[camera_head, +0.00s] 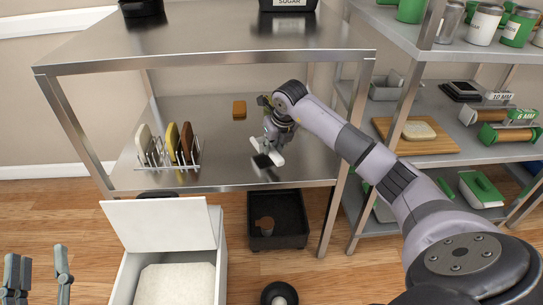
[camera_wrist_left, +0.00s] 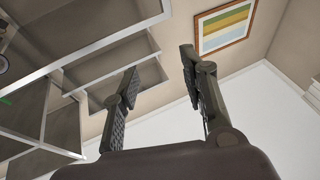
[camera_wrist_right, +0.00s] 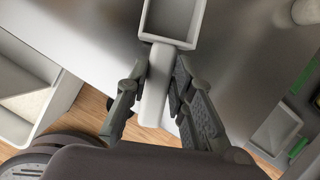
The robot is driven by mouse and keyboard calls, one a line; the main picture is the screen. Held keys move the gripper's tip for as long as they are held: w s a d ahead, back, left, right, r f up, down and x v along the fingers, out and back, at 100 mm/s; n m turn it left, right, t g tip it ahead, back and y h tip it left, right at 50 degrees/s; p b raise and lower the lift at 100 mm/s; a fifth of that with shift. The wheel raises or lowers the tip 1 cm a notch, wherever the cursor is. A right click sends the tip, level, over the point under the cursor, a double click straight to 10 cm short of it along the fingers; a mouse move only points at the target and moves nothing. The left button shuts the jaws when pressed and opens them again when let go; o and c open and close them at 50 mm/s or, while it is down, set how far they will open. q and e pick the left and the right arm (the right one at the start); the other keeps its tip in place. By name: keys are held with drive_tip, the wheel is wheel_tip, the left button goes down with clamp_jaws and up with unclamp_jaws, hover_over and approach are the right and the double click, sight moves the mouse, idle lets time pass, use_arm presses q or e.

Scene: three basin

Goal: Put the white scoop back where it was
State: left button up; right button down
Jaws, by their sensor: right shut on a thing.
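The white scoop (camera_wrist_right: 172,22) is in my right gripper (camera_wrist_right: 156,88). The fingers are closed around its handle, and its open rectangular head points away from me in the right wrist view. I cannot tell whether the scoop touches the shelf. My left gripper (camera_head: 40,277) is at the bottom left, empty, with its fingers apart; they also show in the left wrist view (camera_wrist_left: 160,82).
A rack (camera_head: 167,160) with several coloured boards stands left on the shelf; an orange block (camera_head: 239,108) lies behind. Below are a white bin (camera_head: 221,265) with raised lid (camera_head: 160,224) and a black bin (camera_head: 290,238) holding a brown scoop. Shelving (camera_head: 383,125) stands right.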

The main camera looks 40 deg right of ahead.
sight(273, 150)
drive_tip(key=shift+w, duration=0.45)
wheel_tip(273, 150, down, 3)
drive_tip(key=shift+f+b, duration=0.1)
drive_tip(key=shift+b, duration=0.6)
use_arm(q)
drive_tip(key=s+r+t+h, duration=0.1)
drive_tip(key=s+r+t, duration=0.2)
drive_tip(key=r, duration=0.3)
drive_tip(key=shift+s+t+h, duration=0.3)
drive_tip(key=shift+s+t, duration=0.1)
drive_tip(key=shift+t, duration=0.3)
use_arm(e)
drive_tip(key=shift+f, duration=0.15)
use_arm(q)
drive_tip(key=shift+r, duration=0.15)
use_arm(e)
drive_tip(key=shift+f, duration=0.1)
drive_tip(key=c, duration=1.4)
unclamp_jaws()
use_arm(q)
drive_tip(key=shift+a+h, duration=0.1)
drive_tip(key=shift+h, duration=0.2)
